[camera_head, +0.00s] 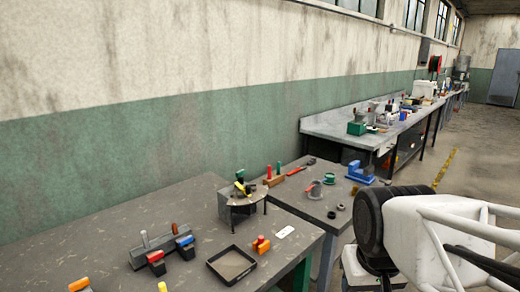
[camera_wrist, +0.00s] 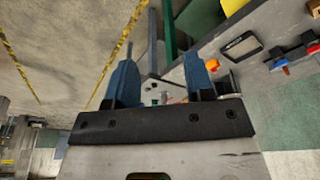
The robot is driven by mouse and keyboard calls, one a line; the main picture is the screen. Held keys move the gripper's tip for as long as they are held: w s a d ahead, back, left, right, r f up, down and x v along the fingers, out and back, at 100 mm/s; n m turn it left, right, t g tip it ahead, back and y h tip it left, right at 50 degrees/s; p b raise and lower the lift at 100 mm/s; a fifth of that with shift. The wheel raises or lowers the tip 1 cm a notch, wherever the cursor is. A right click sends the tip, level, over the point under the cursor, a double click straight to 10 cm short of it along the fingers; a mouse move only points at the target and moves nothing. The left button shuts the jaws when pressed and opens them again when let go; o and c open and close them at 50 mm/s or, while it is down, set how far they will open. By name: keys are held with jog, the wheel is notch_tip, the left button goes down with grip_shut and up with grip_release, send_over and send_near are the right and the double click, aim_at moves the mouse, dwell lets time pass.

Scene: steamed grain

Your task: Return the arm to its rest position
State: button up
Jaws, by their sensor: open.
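My gripper (camera_wrist: 160,68) shows in the wrist view with its two blue fingers wide apart. Nothing is held between the fingers. A bench edge, dark legs and small blurred items show beyond them. The fingers are not clearly seen in the head view. The grey workbench (camera_head: 120,225) fills the lower left of the head view, and it lies at the upper right in the wrist view, turned on its side.
On the workbench are a black tray (camera_head: 232,265), a grey block with coloured-handled tools (camera_head: 162,247) and a small round stand (camera_head: 242,197). A second bench (camera_head: 335,205) holds a blue vise (camera_head: 360,172). Open floor (camera_head: 480,165) with a yellow line lies to the right.

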jog(key=shift+s+d+f, duration=0.1)
jog(key=shift+s+f, duration=0.3)
jog(key=shift+s, duration=0.3)
jog(key=shift+s+d+f, duration=0.1)
jog(key=shift+s+f, duration=0.25)
jog(key=shift+s, duration=0.3)
